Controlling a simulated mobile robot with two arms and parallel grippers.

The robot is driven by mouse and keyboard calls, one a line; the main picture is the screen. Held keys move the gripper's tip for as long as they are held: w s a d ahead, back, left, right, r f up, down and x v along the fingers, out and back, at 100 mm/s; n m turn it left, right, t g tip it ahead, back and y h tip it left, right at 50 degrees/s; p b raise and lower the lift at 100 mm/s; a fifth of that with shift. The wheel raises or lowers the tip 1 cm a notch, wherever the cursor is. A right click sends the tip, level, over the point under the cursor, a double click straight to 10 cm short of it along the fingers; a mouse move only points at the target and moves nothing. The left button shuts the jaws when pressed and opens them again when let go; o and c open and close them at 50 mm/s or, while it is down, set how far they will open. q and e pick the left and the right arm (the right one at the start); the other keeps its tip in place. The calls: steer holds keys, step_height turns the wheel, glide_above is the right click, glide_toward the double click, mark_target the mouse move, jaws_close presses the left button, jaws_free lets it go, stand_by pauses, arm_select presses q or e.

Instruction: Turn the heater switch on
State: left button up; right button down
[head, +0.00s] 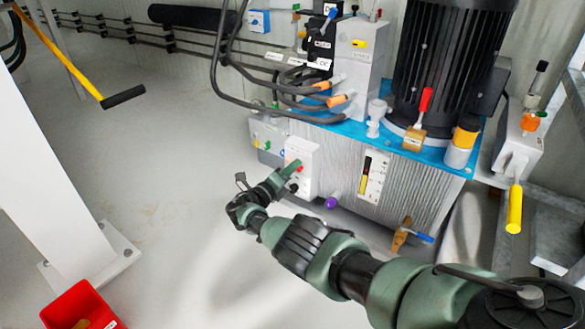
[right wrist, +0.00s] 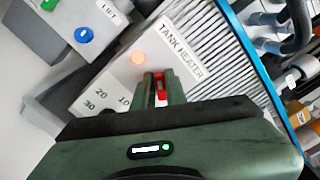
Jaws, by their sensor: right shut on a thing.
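The heater panel is a white box labelled TANK HEATER (right wrist: 120,75) on the side of the grey ribbed tank. In the head view the panel (head: 309,157) is partly hidden by my right gripper (head: 292,170). In the right wrist view my right gripper (right wrist: 160,90) has its fingers closed around the small red heater switch (right wrist: 159,84). Dial numbers 10, 20 and 30 show on the panel; the dial itself is hidden behind my gripper. My left gripper is not in view.
A grey box with a blue button (right wrist: 84,35) and a LIFT label sits beside the panel. The tank's blue top (head: 390,147) carries a black motor (head: 450,60), hoses and valves. A red bin (head: 85,305) stands at lower left. The floor left of the tank is clear.

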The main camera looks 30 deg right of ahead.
steer(key=shift+f, duration=0.15)
stand_by(0.4)
steer(key=c, duration=1.4)
jaws_free()
steer(key=shift+c, duration=0.2)
steer(key=p+v, duration=0.3)
steer(key=v, duration=0.5)
steer(key=shift+p, duration=0.3)
